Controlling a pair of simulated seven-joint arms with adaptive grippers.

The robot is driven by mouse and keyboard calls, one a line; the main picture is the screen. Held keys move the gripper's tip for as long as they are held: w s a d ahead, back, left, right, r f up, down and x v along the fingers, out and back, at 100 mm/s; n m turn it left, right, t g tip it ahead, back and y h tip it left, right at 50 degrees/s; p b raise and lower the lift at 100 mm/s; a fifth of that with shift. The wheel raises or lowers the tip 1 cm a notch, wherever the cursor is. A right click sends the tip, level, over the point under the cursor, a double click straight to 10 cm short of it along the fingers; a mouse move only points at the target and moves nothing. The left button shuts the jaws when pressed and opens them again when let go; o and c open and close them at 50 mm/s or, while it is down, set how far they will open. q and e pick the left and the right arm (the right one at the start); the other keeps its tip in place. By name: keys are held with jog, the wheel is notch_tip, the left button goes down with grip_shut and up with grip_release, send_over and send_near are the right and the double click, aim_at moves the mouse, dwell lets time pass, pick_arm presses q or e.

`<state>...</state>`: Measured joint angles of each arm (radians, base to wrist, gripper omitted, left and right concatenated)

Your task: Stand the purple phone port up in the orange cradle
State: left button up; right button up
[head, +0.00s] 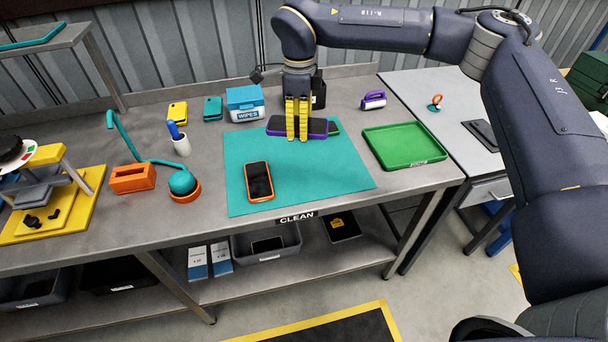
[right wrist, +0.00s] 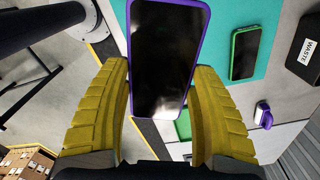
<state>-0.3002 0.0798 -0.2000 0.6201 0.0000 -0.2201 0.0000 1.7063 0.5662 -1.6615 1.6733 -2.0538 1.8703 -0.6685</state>
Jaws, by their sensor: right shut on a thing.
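The purple-rimmed phone (head: 315,128) is between the yellow fingers of my right gripper (head: 297,136), above the back part of the teal mat. In the head view its long side runs left to right. In the right wrist view the phone (right wrist: 165,55) shows its dark screen, and the right gripper (right wrist: 160,85) is shut on its sides. I cannot tell its exact height over the mat. The orange cradle (head: 132,179) is a small slotted block on the bench, left of the mat and well away from the phone. It looks empty. My left gripper is not in view.
An orange phone (head: 259,180) lies on the teal mat (head: 320,180). A green-rimmed phone (right wrist: 245,53) lies near the right gripper. A green tray (head: 405,144) is at right.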

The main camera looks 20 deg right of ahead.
aim_at(305, 176)
jog(key=m, duration=0.3)
jog(key=shift+w+d+r, duration=0.15)
jog(key=shift+w+r, duration=0.25)
jog(key=m, duration=0.3)
jog(key=shift+w+d+r+m, duration=0.2)
jog(key=shift+d+m, duration=0.05)
jog(key=shift+m, duration=0.15)
jog(key=m, duration=0.2)
jog(key=shift+d+m, duration=0.2)
jog(key=shift+m, duration=0.1)
jog(key=shift+s+d+m, duration=0.1)
jog(key=shift+s+m, duration=0.1)
jog(key=shift+m, duration=1.5)
notch_tip(305, 176, down, 20)
jog(key=shift+r, duration=0.25)
jog(key=shift+f, duration=0.15)
jog(key=o, duration=1)
